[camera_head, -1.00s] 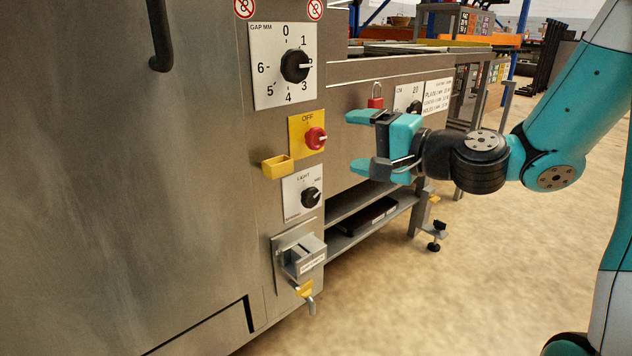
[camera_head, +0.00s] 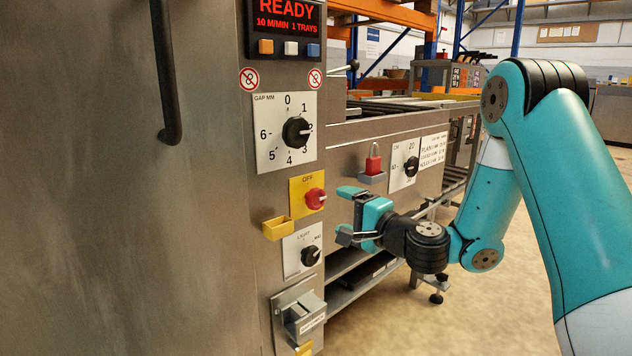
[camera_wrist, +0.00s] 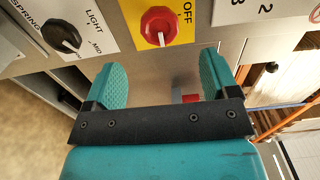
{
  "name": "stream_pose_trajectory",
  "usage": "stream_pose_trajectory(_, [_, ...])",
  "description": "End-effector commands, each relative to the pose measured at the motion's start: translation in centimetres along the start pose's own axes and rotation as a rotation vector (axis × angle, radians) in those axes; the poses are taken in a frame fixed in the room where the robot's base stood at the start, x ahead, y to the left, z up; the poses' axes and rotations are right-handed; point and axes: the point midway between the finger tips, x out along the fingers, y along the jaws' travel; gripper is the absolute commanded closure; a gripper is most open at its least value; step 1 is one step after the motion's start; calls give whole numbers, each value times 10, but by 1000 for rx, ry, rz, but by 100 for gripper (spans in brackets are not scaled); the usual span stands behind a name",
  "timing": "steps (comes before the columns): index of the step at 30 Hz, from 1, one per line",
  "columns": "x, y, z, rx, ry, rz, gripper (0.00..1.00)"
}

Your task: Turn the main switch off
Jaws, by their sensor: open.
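The main switch is a red round knob (camera_head: 315,198) on a yellow plate marked OFF (camera_head: 307,180), on the steel machine front. In the wrist view the red knob (camera_wrist: 158,26) lies ahead, beyond and between the fingers, on its yellow plate (camera_wrist: 178,12). My gripper (camera_head: 342,215) is open and empty, to the right of the knob and slightly lower in the head view. It appears apart from the knob. In the wrist view its teal fingers (camera_wrist: 163,80) are spread wide with nothing between them.
A black gap dial (camera_head: 296,131) is above the switch, and a black light knob (camera_head: 310,256) below. A yellow holder (camera_head: 277,228) juts out lower left of the switch. The display (camera_head: 286,15) reads READY.

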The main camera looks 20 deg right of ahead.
Motion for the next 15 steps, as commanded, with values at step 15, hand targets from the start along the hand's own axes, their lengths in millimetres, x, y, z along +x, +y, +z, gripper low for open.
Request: stream_pose_trajectory(15, [87, 0, 1, -1, -3, 0, 20])
